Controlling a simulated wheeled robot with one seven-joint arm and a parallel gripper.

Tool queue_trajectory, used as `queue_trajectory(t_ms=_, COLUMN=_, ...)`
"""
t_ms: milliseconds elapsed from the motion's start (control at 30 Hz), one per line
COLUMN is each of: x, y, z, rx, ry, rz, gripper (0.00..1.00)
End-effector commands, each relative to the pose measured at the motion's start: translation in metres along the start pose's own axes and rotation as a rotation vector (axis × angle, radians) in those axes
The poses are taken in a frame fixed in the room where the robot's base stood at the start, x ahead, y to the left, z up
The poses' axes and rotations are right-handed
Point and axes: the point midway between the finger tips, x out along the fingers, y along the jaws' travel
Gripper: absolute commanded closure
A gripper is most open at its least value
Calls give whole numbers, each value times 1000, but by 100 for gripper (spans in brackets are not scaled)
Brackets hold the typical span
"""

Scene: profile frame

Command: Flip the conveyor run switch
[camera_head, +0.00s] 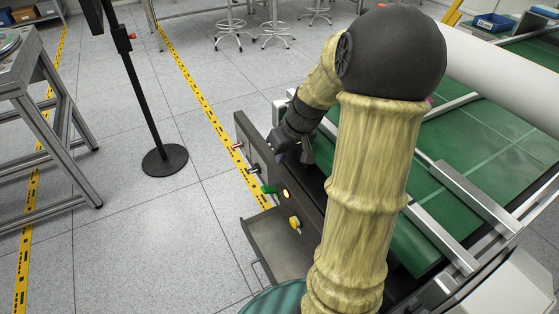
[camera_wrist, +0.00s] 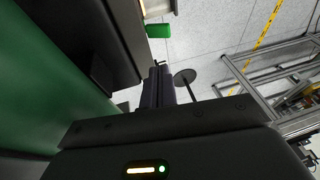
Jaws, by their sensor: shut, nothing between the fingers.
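A control panel (camera_head: 262,165) runs along the conveyor's near side. A green switch handle (camera_head: 269,189) sticks out from it, beside a lit amber lamp (camera_head: 285,193). No label is readable, so I cannot confirm which control is the run switch. The green handle also shows in the wrist view (camera_wrist: 158,30), beyond my fingertips and apart from them. My gripper (camera_head: 281,157) is shut and empty, close to the panel's upper edge. Its dark closed fingers show in the wrist view (camera_wrist: 158,88). My own arm covers part of the panel and conveyor.
An open grey tray or drawer (camera_head: 275,243) sits below. The green belt (camera_head: 480,140) lies right. A black post with a round base (camera_head: 168,160) stands left, with open floor between.

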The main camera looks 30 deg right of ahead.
Motion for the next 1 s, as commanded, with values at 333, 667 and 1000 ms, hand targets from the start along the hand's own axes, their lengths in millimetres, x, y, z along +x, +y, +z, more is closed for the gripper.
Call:
queue_trajectory(t_ms=333, x=65, y=0, z=2, rx=-1, ry=-3, rz=-2, gripper=100)
queue_trajectory(t_ms=667, x=112, y=-11, z=10, rx=0, ry=-2, rz=-2, gripper=100)
queue_trajectory(t_ms=1000, x=116, y=-13, z=11, rx=1, ry=0, rz=0, gripper=100)
